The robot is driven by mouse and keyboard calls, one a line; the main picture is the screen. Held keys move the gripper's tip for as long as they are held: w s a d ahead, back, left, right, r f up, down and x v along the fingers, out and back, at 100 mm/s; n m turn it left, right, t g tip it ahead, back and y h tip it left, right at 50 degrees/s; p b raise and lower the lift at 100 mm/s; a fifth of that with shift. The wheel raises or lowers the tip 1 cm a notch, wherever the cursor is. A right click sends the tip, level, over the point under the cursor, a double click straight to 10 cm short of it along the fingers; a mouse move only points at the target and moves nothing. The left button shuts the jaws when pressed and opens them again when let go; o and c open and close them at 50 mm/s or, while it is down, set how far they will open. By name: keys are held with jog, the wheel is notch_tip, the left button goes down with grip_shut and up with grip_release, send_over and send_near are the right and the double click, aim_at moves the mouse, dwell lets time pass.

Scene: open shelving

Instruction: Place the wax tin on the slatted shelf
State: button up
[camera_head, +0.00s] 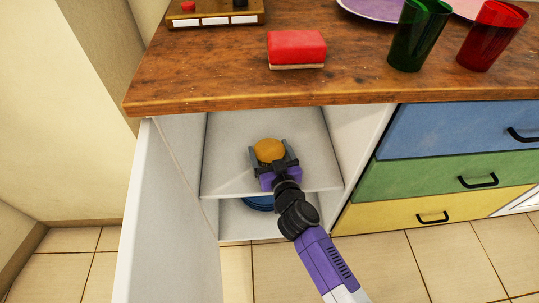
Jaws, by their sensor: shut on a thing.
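A round orange-yellow object (269,149), possibly the wax tin, is between the fingers of my gripper (269,156). My gripper is shut on it inside the open cabinet, over the upper white shelf (226,169). I cannot tell whether the object touches the shelf. The gripper body hides its near lower side. The shelf looks plain and solid; no slats show.
The open white door (172,210) stands left of my arm. Blue dishes (258,203) sit on the lower shelf. The wooden counter (200,70) overhangs above, with a red sponge (296,47) and green (418,35) and red (491,36) cups. Colored drawers (450,180) are at right.

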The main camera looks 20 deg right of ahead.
dwell(0.3)
jog(key=o, duration=1.7)
jog(key=shift+r, duration=0.1)
jog(key=shift+s+r+p, duration=0.1)
jog(key=shift+s+p, duration=0.25)
jog(key=p+v, duration=0.3)
jog(key=v, duration=0.8)
jog(key=shift+s, duration=0.15)
